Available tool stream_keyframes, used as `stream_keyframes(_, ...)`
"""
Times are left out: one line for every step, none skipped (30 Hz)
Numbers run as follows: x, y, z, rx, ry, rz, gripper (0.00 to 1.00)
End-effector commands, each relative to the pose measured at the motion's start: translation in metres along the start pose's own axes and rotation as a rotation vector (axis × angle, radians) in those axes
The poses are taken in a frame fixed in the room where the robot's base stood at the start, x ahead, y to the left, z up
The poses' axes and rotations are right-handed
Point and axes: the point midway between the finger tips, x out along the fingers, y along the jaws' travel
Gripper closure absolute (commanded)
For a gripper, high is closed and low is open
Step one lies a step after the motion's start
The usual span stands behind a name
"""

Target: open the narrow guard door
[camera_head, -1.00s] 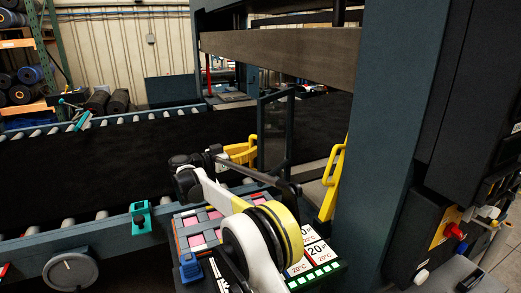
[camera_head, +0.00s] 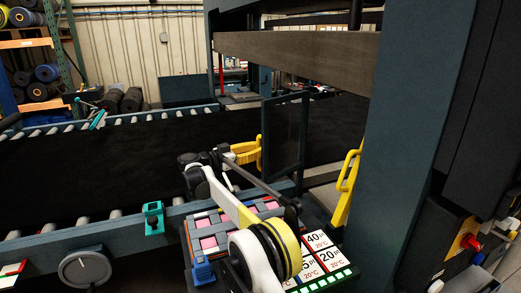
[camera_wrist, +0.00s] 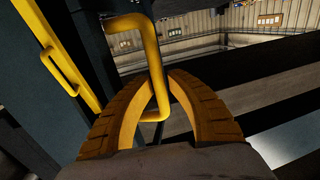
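The narrow guard door (camera_head: 287,133) is a dark-framed panel in the press opening, standing at an angle to the belt. Its yellow handle (camera_head: 247,153) is at the panel's left edge. My gripper (camera_head: 229,157) is at this handle, with my arm reaching from the lower right. In the wrist view the yellow bar handle (camera_wrist: 150,50) runs down between my two ridged fingers (camera_wrist: 160,82). The fingertips close in on the bar from both sides, and its lower bend shows between them. The exact contact is partly hidden.
A second yellow handle (camera_head: 347,185) is by the thick blue-grey post (camera_head: 405,130) on the right. A control panel (camera_head: 320,245) with pink and white labels lies below my arm. The roller conveyor (camera_head: 75,238) with a teal clamp (camera_head: 154,218) is on the left.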

Motion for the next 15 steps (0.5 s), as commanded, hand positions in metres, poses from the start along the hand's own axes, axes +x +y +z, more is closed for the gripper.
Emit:
stream_keyframes(-0.001, 0.000, 0.000, 0.000, 0.000, -0.001, 0.64)
stream_keyframes(-0.001, 0.000, 0.000, 0.000, 0.000, -0.001, 0.64)
stream_keyframes(0.000, 0.000, 0.000, 0.000, 0.000, 0.000, 0.64)
stream_keyframes(0.000, 0.000, 0.000, 0.000, 0.000, 0.001, 0.64)
stream_keyframes(0.001, 0.000, 0.000, 0.000, 0.000, 0.001, 0.64)
stream_keyframes(0.001, 0.001, 0.000, 0.000, 0.000, 0.002, 0.64)
stream_keyframes(0.001, 0.001, 0.000, 0.000, 0.001, 0.002, 0.64)
stream_keyframes(0.001, 0.001, 0.000, 0.000, 0.001, 0.002, 0.64)
stream_keyframes(0.001, 0.001, 0.000, 0.000, 0.001, 0.002, 0.64)
stream_keyframes(0.001, 0.001, 0.000, 0.000, 0.001, 0.002, 0.64)
stream_keyframes(0.000, 0.001, 0.000, 0.000, 0.001, 0.002, 0.64)
stream_keyframes(-0.002, 0.001, 0.000, 0.000, 0.001, 0.002, 0.64)
stream_keyframes(-0.005, 0.000, 0.000, 0.000, 0.001, 0.001, 0.64)
stream_keyframes(-0.009, 0.000, 0.000, 0.000, 0.001, 0.001, 0.64)
stream_keyframes(-0.015, 0.000, 0.000, 0.000, 0.001, 0.001, 0.64)
